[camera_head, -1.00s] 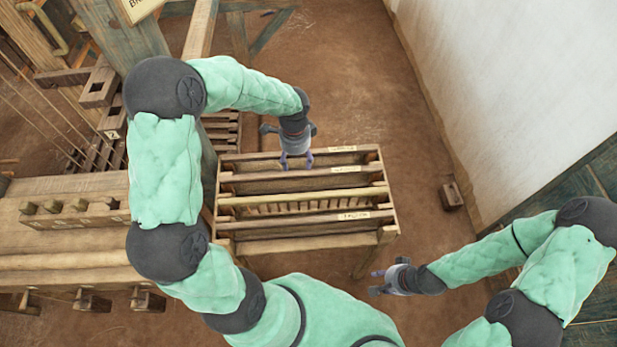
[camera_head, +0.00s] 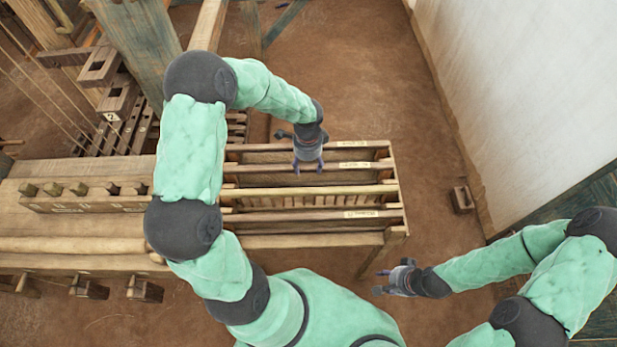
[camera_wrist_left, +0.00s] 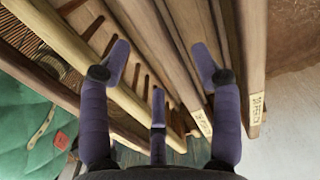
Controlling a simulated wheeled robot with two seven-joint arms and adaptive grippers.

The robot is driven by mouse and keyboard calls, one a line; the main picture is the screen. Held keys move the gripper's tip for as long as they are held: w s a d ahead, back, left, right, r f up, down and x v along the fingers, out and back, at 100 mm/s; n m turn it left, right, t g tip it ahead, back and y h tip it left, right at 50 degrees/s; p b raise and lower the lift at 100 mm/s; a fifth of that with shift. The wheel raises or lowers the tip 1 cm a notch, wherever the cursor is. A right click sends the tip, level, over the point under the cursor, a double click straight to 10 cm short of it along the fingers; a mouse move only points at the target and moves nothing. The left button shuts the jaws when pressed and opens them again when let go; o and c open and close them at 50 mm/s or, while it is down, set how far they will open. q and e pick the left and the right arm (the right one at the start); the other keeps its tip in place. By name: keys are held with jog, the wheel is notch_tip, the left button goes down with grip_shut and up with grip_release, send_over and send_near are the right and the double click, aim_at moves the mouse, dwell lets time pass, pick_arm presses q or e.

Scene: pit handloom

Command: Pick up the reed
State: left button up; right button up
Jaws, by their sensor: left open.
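A wooden rack (camera_head: 397,202) holds several long, slim wooden reeds side by side. One labelled reed (camera_head: 345,166) lies at the second rail from the back, and another labelled one (camera_head: 355,214) is nearer me. Which one the task means, I cannot tell. My left gripper (camera_head: 308,168) is open over the back half of the rack, fingers pointing down. In the left wrist view, its purple fingers (camera_wrist_left: 162,75) are spread above the wooden bars, with no visible grip on any. My right gripper (camera_head: 380,281) is open and empty, off the rack's near right corner.
The loom's wooden beam (camera_head: 80,215) stands close on the left of the rack. A white wall (camera_head: 535,90) rises on the right. A small wooden block (camera_head: 462,199) lies on the floor by it. The brown floor (camera_head: 350,80) behind the rack is clear.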

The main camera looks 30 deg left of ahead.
aim_at(309, 168)
pick_arm(q)
notch_tip(309, 168, down, 3)
jog(key=shift+w+f+b, duration=0.1)
jog(key=shift+f+b, duration=0.1)
jog(key=shift+b, duration=0.25)
grip_shut()
jog(key=shift+r, duration=0.1)
